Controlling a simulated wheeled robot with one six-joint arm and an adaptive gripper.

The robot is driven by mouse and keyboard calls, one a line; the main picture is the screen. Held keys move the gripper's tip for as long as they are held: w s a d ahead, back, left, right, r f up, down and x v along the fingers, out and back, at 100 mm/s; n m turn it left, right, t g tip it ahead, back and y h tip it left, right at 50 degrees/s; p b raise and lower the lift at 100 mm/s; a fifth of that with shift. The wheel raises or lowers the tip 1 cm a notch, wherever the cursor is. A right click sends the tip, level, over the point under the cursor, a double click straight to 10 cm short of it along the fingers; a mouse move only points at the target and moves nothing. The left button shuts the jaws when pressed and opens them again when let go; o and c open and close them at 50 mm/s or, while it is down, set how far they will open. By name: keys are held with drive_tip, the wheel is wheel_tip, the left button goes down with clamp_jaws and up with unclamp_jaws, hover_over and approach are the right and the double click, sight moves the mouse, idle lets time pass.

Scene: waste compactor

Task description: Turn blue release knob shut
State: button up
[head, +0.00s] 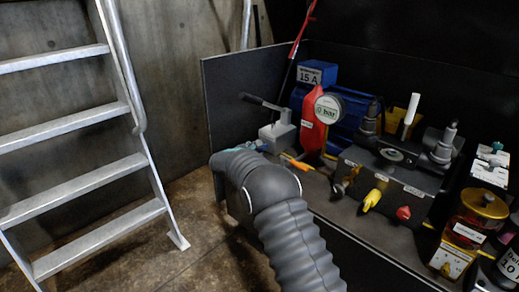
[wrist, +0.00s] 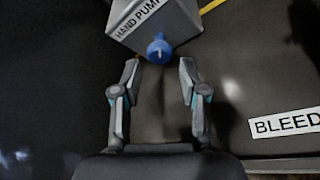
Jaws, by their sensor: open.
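The blue knob (wrist: 159,48) sits on the lower front of the grey hand pump block in the wrist view. The block carries a "HAND PUMP" label (wrist: 138,19). My gripper (wrist: 159,66) is open, its two fingers on either side of and just short of the knob, with nothing between them. I cannot tell whether a finger touches it. In the head view the hand pump (head: 277,132) stands at the back left of the bench with a dark lever. My arm covers the area in front of it, and the blue knob is not clearly seen there.
A "BLEED" label (wrist: 285,123) lies on the bench right of my gripper. A red tag (head: 312,118), a pressure gauge (head: 328,109), a yellow knob (head: 372,199) and a red knob (head: 403,213) are to the right. A metal ladder (head: 85,115) stands left.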

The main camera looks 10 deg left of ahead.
sight(261, 148)
drive_tip(key=shift+x, duration=1.8)
drive_tip(key=shift+c, duration=0.2)
clamp_jaws()
